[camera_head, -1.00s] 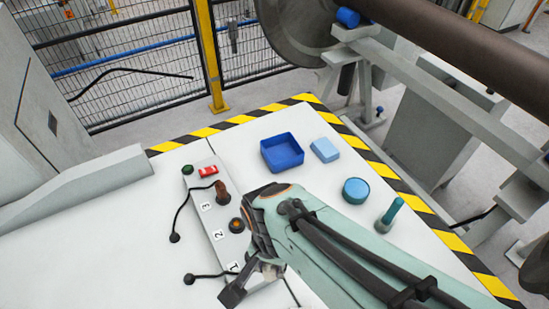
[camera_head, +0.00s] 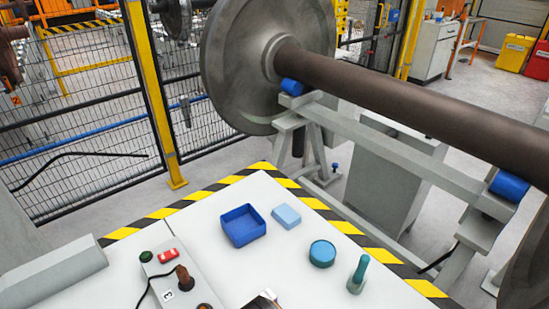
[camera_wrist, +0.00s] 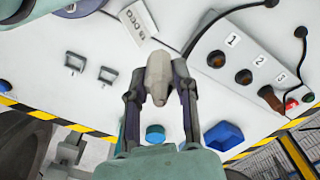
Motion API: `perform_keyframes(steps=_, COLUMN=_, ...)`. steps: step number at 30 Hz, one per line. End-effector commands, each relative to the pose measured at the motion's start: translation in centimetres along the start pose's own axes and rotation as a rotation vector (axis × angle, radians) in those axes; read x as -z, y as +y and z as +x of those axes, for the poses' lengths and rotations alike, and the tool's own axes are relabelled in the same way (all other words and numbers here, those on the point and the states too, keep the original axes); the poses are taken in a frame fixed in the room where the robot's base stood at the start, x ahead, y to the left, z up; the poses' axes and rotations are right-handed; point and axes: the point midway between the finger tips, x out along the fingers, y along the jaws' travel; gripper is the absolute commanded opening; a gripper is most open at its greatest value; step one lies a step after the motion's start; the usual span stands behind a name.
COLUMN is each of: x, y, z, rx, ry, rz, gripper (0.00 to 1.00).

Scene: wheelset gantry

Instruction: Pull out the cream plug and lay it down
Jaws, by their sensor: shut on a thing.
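In the wrist view my gripper (camera_wrist: 157,84) is shut on the cream plug (camera_wrist: 158,70), with a finger on each side of it. The plug is clear of the grey socket strip (camera_wrist: 226,55). Socket 1 (camera_wrist: 215,59) shows as an uncovered hole, and socket 2 (camera_wrist: 243,76) also looks empty. A brown plug (camera_wrist: 270,97) sits at number 3 and also shows in the head view (camera_head: 184,276). In the head view only a bit of my arm shows at the bottom edge. The gap between plug and table cannot be told.
A blue tray (camera_head: 243,226), a light blue block (camera_head: 286,216), a teal round piece (camera_head: 322,253) and a teal peg on a base (camera_head: 357,275) stand on the white table. A labelled block (camera_wrist: 138,22) and two metal brackets (camera_wrist: 75,62) show in the wrist view.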

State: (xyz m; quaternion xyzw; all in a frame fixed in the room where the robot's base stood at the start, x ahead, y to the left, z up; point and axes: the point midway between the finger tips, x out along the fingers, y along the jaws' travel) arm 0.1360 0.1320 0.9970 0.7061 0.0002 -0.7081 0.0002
Motion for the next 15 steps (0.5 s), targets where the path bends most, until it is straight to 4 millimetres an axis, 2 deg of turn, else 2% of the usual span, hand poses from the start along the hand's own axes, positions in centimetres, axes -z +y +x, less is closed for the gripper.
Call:
perform_keyframes(steps=4, x=0.2, y=0.0, z=0.0, rx=0.001, ry=-0.08, rz=0.038, gripper=0.0)
perform_keyframes(steps=7, x=0.9, y=-0.7, z=-0.3, rx=0.011, ry=-0.175, rz=0.14, gripper=0.0)
perform_keyframes(steps=11, x=2.8, y=-3.7, z=-2.2, rx=0.028, ry=-0.253, rz=0.218, gripper=0.0)
perform_keyframes(steps=15, x=5.0, y=-8.1, z=-3.0, rx=0.052, ry=-0.341, rz=0.305, gripper=0.0)
